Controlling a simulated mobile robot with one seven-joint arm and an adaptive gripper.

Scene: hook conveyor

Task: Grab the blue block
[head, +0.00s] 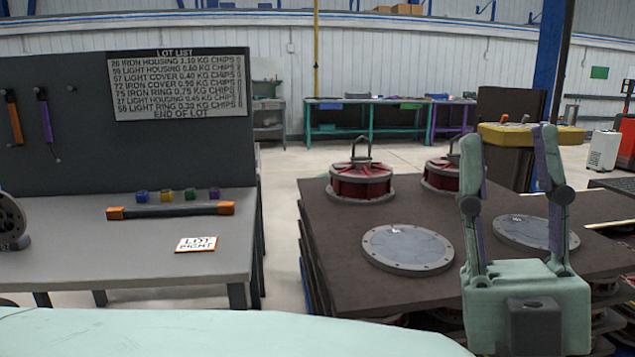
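A small blue block (142,196) sits on the grey workbench at the left, the leftmost in a short row of small blocks. Beside it are a yellow block (167,195), a green block (190,194) and a purple block (214,193). My gripper (511,138) is at the right of the view with its fingers pointing up and spread apart. It is open and empty, far to the right of the blue block and in front of the brown table.
An orange-ended bar (170,211) and a "LOT RIGHT" card (196,244) lie in front of the blocks. A dark backboard (60,130) stands behind them. The brown table (330,240) holds red-sided housings (361,183) and round grey covers (408,247). A gap separates bench and table.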

